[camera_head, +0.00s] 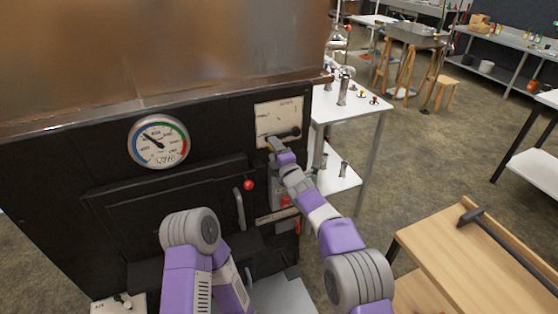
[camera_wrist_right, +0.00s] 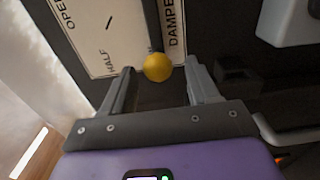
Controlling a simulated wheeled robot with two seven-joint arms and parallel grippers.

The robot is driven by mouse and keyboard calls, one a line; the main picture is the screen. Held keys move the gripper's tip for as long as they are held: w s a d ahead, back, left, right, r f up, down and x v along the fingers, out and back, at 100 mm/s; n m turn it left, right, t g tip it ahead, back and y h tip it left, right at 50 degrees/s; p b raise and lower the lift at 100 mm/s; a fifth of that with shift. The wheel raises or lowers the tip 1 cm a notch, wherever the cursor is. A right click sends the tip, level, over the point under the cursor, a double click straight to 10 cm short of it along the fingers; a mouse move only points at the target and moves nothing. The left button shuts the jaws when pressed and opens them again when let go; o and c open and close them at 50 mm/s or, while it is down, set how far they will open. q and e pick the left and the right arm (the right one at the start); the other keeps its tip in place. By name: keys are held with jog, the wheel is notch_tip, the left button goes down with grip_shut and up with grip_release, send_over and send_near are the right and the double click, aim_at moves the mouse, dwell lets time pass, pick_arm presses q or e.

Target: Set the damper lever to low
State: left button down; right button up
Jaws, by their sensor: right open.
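The damper plate (camera_head: 279,116) is a pale panel on the black evaporator front, at the upper right of that front. In the right wrist view the plate (camera_wrist_right: 103,30) reads OPEN, HALF and part of DAMPER; no low mark is readable. The dark damper lever (camera_wrist_right: 152,24) crosses the plate between HALF and DAMPER and ends in a yellow knob (camera_wrist_right: 158,67). My right gripper (camera_head: 273,143) is at the plate's lower edge. In its wrist view the open fingers (camera_wrist_right: 158,85) stand on either side of the knob, with gaps visible. My left gripper is not seen.
A round gauge (camera_head: 159,141) is on the black front, left of the plate. A door with a handle (camera_head: 239,208) and a red knob (camera_head: 249,185) are below. A white table (camera_head: 362,106) stands behind at right, and a wooden bench (camera_head: 450,245) at lower right.

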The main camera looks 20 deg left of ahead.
jog(key=shift+v, duration=1.65)
jog(key=s+d+f+m+g+h+p, duration=0.1)
jog(key=d+f+m+h+p, duration=0.15)
jog(key=d+f+m, duration=0.45)
jog(key=s+d+f+m+g+h+p, duration=0.1)
jog(key=s+d+f+m+g+h, duration=0.15)
jog(key=d+f, duration=0.8)
jog(key=s+d+f+m+g+h+p, duration=0.1)
jog(key=s+d+f+m+g+h, duration=0.1)
jog(key=s+d+f+m, duration=0.6)
jog(key=s+d+f+m+g+p, duration=0.2)
jog(key=s+f+m+g, duration=0.1)
jog(key=s, duration=1.1)
jog(key=s+d+f+m+g+p, duration=0.1)
jog(key=s+m+g, duration=0.4)
jog(key=s, duration=1)
notch_tip(320, 180, down, 2)
jog(key=d+m, duration=0.1)
jog(key=m, duration=0.2)
jog(key=shift+s+d+f+p, duration=0.2)
jog(key=shift+s+d+p, duration=0.1)
jog(key=shift+d+p, duration=0.05)
jog(key=shift+c, duration=0.4)
